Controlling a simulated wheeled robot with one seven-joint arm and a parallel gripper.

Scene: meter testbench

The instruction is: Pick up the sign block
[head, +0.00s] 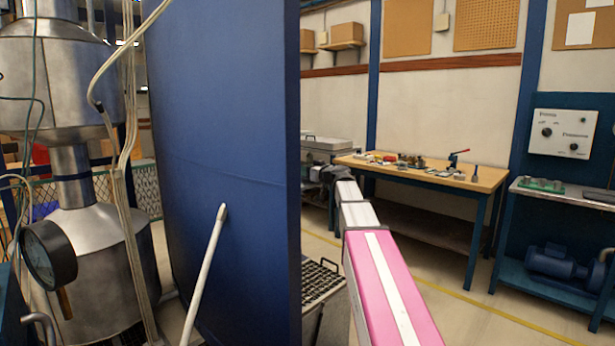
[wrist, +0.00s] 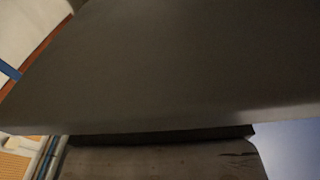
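I cannot make out the sign block for certain in either view. In the head view, my pink and white arm reaches forward from the lower middle. My gripper (head: 322,173) is small and dark at its far end, beside the blue panel's edge and left of the wooden workbench. Its fingers are too small to tell open from shut. In the wrist view, a large dark grey surface (wrist: 170,65) fills most of the picture, very close to the camera. I cannot tell what it is, and no fingertips show clearly.
A tall blue panel (head: 225,150) blocks the middle left. A metal vessel (head: 105,265) with a gauge (head: 50,254) stands left of it. The workbench (head: 440,180) carries several small tools and parts. A blue bench (head: 560,188) stands at right. Open floor lies between.

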